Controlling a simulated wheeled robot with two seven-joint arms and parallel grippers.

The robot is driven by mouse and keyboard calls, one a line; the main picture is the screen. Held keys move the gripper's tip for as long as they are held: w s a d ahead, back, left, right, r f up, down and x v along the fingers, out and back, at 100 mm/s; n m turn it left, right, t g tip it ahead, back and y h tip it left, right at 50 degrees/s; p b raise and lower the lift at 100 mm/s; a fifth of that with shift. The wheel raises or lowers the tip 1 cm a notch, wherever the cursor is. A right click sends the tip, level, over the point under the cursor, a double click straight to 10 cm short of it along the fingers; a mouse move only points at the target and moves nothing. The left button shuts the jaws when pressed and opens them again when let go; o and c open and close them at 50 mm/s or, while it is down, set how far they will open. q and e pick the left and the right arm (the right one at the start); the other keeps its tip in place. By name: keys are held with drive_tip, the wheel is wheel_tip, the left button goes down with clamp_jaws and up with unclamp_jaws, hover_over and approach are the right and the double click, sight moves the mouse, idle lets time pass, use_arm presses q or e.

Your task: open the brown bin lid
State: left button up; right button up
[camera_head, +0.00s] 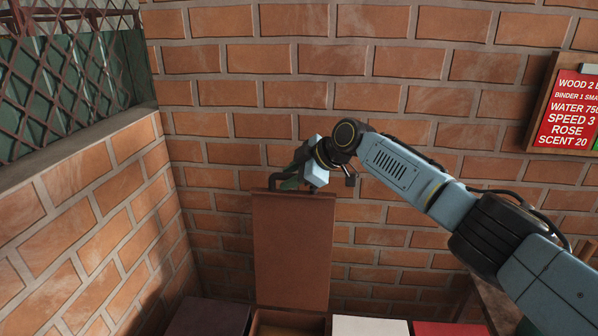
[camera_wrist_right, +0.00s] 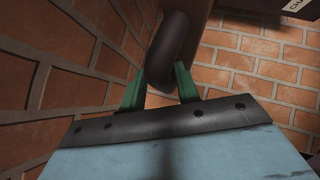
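The brown bin lid (camera_head: 291,255) stands nearly upright against the brick wall, raised above its bin. A dark handle (camera_head: 278,183) is at its top edge. The brown bin (camera_head: 318,327) shows below it at the bottom edge of the head view, open, with something yellowish inside. My right gripper (camera_head: 292,180) is at the top of the lid. In the right wrist view, its two green fingers (camera_wrist_right: 161,88) lie on either side of the dark handle (camera_wrist_right: 168,48) and appear closed on it. My left gripper is not in view.
A dark bin top (camera_head: 208,318) is at the left, a white one (camera_head: 370,326) and a red one (camera_head: 450,328) at the right. Brick walls stand behind and at the left. A red recipe board (camera_head: 570,108) hangs at the right.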

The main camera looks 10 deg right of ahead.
drive_tip(key=b+v, duration=0.1)
drive_tip(key=v, duration=1.2)
drive_tip(key=shift+d+b, duration=0.15)
drive_tip(key=shift+b, duration=0.25)
drive_tip(key=shift+s, duration=0.1)
